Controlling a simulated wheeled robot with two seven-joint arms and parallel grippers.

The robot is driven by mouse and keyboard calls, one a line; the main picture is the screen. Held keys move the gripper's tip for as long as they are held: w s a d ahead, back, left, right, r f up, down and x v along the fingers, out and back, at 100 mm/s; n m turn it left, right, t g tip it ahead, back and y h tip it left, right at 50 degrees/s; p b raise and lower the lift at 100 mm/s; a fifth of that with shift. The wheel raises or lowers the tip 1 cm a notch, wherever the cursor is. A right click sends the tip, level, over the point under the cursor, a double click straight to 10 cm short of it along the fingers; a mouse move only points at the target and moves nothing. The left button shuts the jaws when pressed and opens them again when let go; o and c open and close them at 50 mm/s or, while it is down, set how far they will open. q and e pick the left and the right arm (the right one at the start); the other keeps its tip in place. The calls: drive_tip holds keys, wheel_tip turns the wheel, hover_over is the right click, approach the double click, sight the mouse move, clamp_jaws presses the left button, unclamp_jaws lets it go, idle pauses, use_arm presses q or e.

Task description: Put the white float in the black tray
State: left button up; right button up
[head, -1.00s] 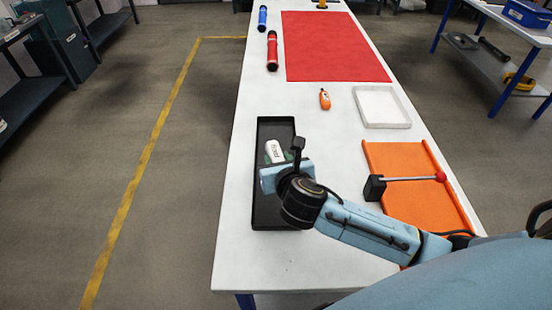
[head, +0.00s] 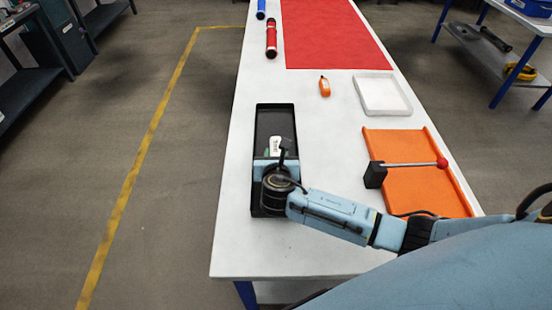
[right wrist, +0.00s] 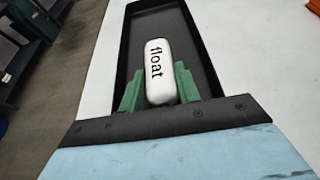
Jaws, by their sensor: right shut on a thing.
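The white float (right wrist: 159,72), marked "float", is between the green fingers of my right gripper (right wrist: 160,88) in the right wrist view. The gripper is shut on it. In the head view the float (head: 276,145) shows just beyond my right gripper (head: 274,154), over the black tray (head: 290,115). The tray's dark floor and walls also show around the float in the right wrist view (right wrist: 190,45). I cannot tell whether the float touches the tray floor. My left gripper is out of view.
An orange tray (head: 440,190) with a red-tipped rod on a black block (head: 375,175) lies to the right. A white tray (head: 383,80), an orange bottle (head: 324,87), a red mat (head: 330,35) and a red tube (head: 271,40) lie farther back. The white table's near end is clear.

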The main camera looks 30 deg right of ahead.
drive_tip(key=shift+f, duration=0.4)
drive_tip(key=shift+f, duration=0.2)
drive_tip(key=o, duration=1)
drive_tip(key=shift+r, duration=0.15)
drive_tip(key=shift+s+a+r, duration=0.15)
drive_tip(key=shift+s, duration=0.1)
drive_tip(key=p+v, duration=0.2)
drive_tip(key=v, duration=0.9)
drive_tip(key=shift+s+r+p, duration=0.15)
drive_tip(key=shift+s+p, duration=0.05)
drive_tip(key=shift+p, duration=0.2)
